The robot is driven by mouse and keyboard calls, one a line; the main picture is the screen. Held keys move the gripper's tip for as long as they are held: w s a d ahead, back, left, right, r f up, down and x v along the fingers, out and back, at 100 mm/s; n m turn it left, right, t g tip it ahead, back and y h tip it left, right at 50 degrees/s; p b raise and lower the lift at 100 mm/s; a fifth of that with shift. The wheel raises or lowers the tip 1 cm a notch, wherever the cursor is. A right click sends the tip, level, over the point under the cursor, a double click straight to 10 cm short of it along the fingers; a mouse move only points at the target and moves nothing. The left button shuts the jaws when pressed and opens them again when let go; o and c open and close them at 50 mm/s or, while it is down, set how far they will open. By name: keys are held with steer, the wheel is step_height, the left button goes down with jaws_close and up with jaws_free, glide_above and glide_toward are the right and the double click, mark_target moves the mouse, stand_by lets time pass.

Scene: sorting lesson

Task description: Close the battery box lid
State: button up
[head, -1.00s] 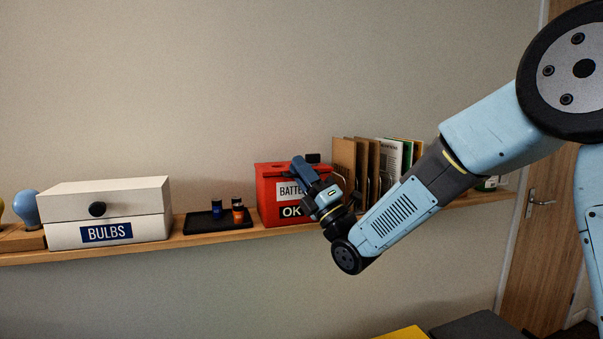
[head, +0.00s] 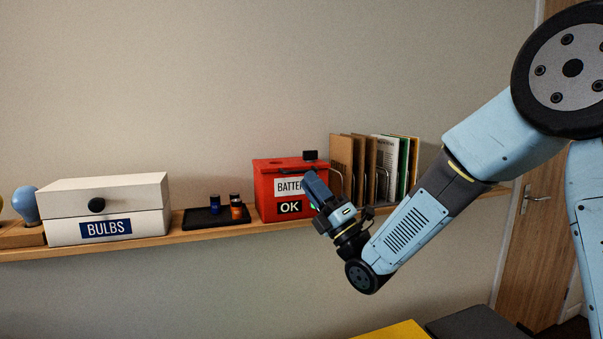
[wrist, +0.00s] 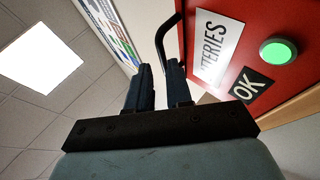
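The red battery box (head: 266,183) stands on the shelf in the head view, with a "BATTERIES" label and an "OK" plate on its front. Its lid (head: 283,163) looks down flat on the box, with a black knob (head: 310,155) on top. In the wrist view the red front (wrist: 231,62) fills the upper right, with a green light (wrist: 279,52) lit. My gripper (head: 308,174) is in front of the box's right side, covering part of the label. In the wrist view its two fingers (wrist: 160,85) stand a little apart with nothing held between them.
File folders (head: 365,168) in a wire rack stand right of the box. A black tray (head: 205,222) with several batteries is to its left, then a white bulbs box (head: 65,200). A dark bent rod (wrist: 159,40) shows beyond my fingers.

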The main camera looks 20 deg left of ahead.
steer(key=v, duration=0.8)
